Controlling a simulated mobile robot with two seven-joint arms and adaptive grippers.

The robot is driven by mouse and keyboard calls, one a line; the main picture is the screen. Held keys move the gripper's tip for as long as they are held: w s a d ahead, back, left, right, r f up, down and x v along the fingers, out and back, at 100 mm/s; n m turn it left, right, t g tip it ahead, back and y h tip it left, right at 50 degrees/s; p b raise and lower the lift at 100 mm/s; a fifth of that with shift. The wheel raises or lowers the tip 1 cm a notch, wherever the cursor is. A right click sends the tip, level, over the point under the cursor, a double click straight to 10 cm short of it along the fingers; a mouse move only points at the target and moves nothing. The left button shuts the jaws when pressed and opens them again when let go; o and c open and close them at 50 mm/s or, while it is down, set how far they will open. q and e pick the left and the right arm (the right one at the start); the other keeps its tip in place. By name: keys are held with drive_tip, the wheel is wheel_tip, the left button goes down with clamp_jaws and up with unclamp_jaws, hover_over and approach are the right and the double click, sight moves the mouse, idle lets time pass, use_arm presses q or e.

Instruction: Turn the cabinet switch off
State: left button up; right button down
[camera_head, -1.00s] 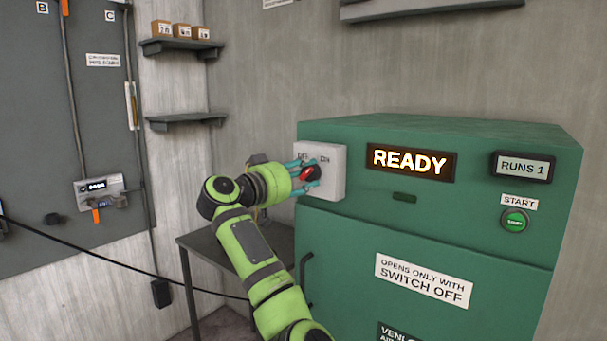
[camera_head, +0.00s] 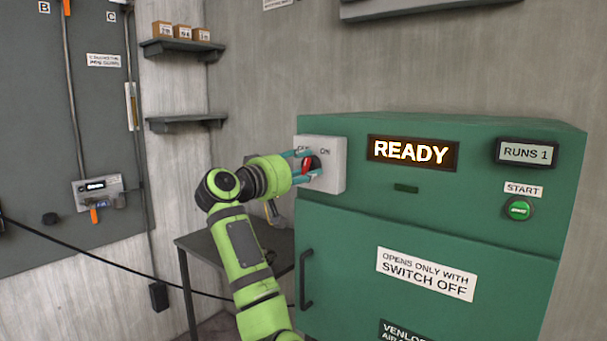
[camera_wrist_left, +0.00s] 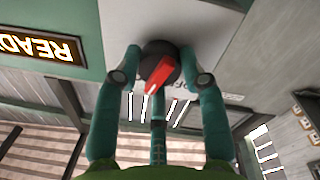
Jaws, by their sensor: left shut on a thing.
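The cabinet switch is a round black knob with a red pointer (camera_head: 307,164) on a pale grey plate (camera_head: 334,172) at the cabinet's upper left. The plate is marked OFF at left and ON at right. The pointer stands near upright, towards the OFF side. My left gripper (camera_head: 307,165) is shut on the knob with its teal fingers around it. In the left wrist view the red pointer (camera_wrist_left: 159,74) lies between the fingers, slanted. The fingers partly hide the OFF mark. My right gripper is not in view.
The green cabinet (camera_head: 460,220) carries a lit READY display (camera_head: 411,151), a RUNS 1 display (camera_head: 527,152) and a green START button (camera_head: 518,208). Its door handle (camera_head: 306,278) is below the switch. A dark table (camera_head: 200,245) stands at left. Wall shelves (camera_head: 185,122) are above it.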

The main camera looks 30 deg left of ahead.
use_arm(q)
drive_tip(key=n, duration=0.4)
drive_tip(key=shift+r, duration=0.25)
drive_tip(key=n, duration=0.3)
drive_tip(key=shift+y, duration=0.3)
drive_tip(key=n+p, duration=0.2)
drive_tip(key=n, duration=0.2)
drive_tip(key=shift+t, duration=0.4)
drive_tip(key=shift+f+n+y+p, duration=0.1)
drive_tip(key=shift+n+y+p, duration=0.25)
drive_tip(key=shift+n, duration=0.95)
drive_tip(key=o, duration=1.1)
drive_tip(key=shift+c, duration=0.2)
drive_tip(key=shift+o, duration=0.4)
drive_tip(key=shift+f, duration=0.15)
